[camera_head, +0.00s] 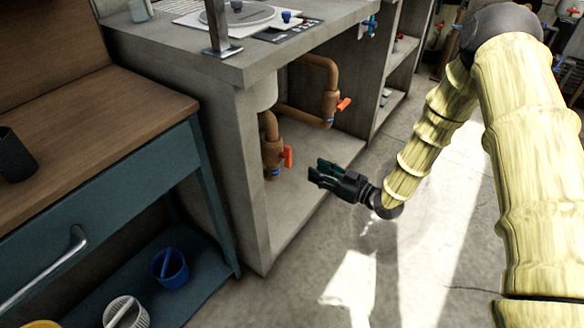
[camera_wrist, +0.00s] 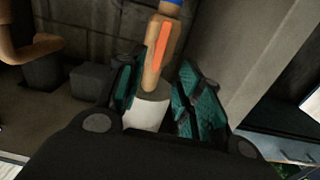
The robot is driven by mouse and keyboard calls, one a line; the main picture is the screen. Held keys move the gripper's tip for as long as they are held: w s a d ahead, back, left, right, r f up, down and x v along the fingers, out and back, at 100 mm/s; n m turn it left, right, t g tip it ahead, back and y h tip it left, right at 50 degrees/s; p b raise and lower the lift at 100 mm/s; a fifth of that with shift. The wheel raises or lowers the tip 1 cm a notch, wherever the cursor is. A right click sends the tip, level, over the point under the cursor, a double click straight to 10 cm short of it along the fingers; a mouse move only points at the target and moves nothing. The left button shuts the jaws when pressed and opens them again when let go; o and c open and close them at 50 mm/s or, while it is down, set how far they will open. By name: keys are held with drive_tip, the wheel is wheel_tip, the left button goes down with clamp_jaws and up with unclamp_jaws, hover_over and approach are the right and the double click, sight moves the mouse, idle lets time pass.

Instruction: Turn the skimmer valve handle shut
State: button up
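Two brown pipes with orange valve handles are inside the open concrete counter in the head view. The nearer handle (camera_head: 287,156) stands roughly upright beside its pipe (camera_head: 270,150). The farther handle (camera_head: 344,103) sticks out to the right. I cannot tell from labels which is the skimmer valve. My gripper (camera_head: 315,173) is open, just right of the nearer handle and seemingly apart from it. In the wrist view an orange handle (camera_wrist: 163,42) lies along a brown pipe, showing between my dark green fingers (camera_wrist: 158,78); nothing is held.
The concrete counter wall (camera_head: 240,170) stands left of the pipes. A teal workbench (camera_head: 90,200) with a blue bucket (camera_head: 170,268) on its lower shelf is at left. A white cylinder (camera_wrist: 147,114) adjoins the pipe. The floor (camera_head: 330,250) in front is clear.

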sight(290, 157)
drive_tip(key=shift+y, duration=0.3)
drive_tip(key=b+x, duration=0.3)
drive_tip(key=x, duration=0.8)
drive_tip(key=shift+r, duration=0.1)
clamp_jaws()
